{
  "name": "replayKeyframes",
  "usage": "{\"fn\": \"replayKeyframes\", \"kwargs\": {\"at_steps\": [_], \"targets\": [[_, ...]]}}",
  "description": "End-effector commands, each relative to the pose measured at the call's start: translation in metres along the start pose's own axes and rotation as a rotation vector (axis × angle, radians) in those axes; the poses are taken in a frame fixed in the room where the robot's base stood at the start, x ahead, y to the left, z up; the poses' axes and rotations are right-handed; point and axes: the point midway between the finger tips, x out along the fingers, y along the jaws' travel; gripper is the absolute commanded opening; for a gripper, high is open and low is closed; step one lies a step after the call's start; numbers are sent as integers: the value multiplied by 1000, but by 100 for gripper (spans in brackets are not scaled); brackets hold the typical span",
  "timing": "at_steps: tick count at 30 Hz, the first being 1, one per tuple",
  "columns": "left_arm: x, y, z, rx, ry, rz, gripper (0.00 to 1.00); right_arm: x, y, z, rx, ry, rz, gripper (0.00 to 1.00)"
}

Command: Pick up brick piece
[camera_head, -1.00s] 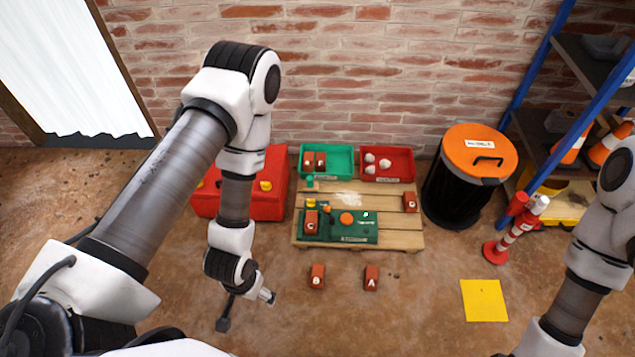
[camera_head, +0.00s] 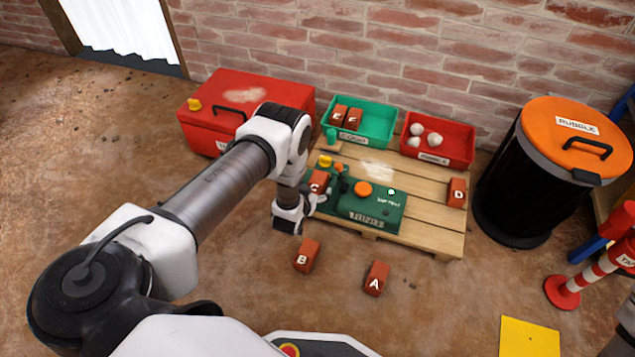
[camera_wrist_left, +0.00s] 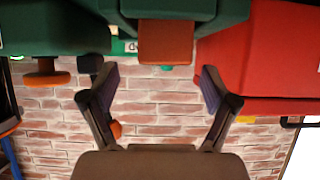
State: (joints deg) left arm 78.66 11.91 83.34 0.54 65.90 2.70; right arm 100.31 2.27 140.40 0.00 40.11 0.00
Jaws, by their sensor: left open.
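Brick C (camera_head: 319,180) sits at the left end of the green test device (camera_head: 375,205) on the wooden pallet. My left gripper (camera_head: 315,199) is open at the near side of this brick and partly overlaps it. In the left wrist view, a red-brown brick (camera_wrist_left: 165,42) lies ahead of the open jaws (camera_wrist_left: 157,77), not between the fingertips. Brick B (camera_head: 306,255) and brick A (camera_head: 376,278) lie on the floor. Brick D (camera_head: 457,192) is at the pallet's right side. Two bricks (camera_head: 346,117) are in the green bin. My right gripper is out of view.
The green bin (camera_head: 378,128) and a red bin (camera_head: 458,147) with whitish lumps stand behind the device. A red case (camera_head: 215,105) is left of the pallet. A black rubble barrel (camera_head: 515,195) stands right. A yellow square (camera_head: 529,338) marks open floor.

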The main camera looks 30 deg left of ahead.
Motion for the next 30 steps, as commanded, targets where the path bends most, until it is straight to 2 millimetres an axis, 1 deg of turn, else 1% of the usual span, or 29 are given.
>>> {"fn": "replayKeyframes", "kwargs": {"at_steps": [1, 4, 7, 10, 15, 16, 17, 18, 20, 21, 23, 24, 30], "targets": [[9, -1, 3, 0, 3, 0, 86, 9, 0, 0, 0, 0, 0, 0], [28, -3, 4, -1, 3, -1, 86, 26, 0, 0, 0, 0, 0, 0], [44, -3, 3, 0, 1, -1, 86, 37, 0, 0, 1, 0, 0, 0], [52, -3, 0, 0, -1, 0, 86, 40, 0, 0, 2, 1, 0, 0], [51, -3, -2, 0, -3, 0, 86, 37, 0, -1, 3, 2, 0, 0], [51, -3, -2, 0, -3, 0, 83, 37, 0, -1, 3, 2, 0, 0], [51, -3, -2, 0, -3, 0, 72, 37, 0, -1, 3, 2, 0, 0], [51, -3, -2, 0, -3, 0, 58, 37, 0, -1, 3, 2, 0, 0], [51, -3, -2, 0, -3, 0, 37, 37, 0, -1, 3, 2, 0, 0], [51, -3, -2, 0, -3, 0, 23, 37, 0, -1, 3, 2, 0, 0], [51, -3, -2, 0, -3, 0, 2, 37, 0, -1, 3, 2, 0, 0], [51, -3, -2, 0, -3, 0, 0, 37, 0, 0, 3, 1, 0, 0], [51, -3, -3, 0, -1, 0, 0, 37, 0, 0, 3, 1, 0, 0]]}}
